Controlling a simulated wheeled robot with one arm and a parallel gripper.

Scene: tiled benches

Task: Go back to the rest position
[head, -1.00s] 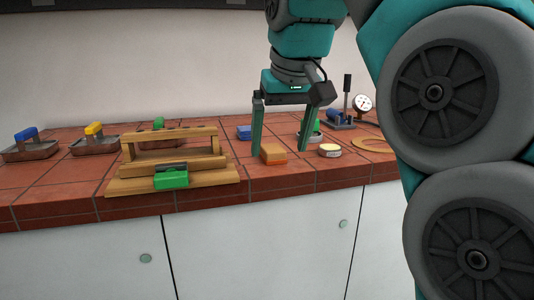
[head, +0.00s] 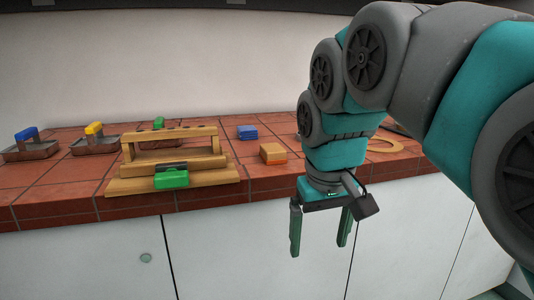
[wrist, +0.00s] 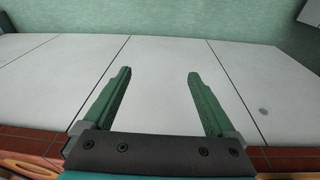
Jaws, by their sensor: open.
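My gripper (head: 320,232) is open and empty, its two green fingers pointing down in front of the white bench front. It hangs below the level of the red tiled top, to the right of the middle in the head view. The wrist view also shows my gripper (wrist: 158,82) with its fingers wide apart and nothing between them. The white cabinet front (wrist: 165,55) fills most of that view.
On the tiled bench (head: 40,195) stand a wooden rack (head: 150,185) with a green block (head: 171,179), an orange block (head: 273,153), a blue block (head: 247,132), two trays with blue (head: 26,133) and yellow (head: 94,128) handles, and a wooden ring (head: 386,145).

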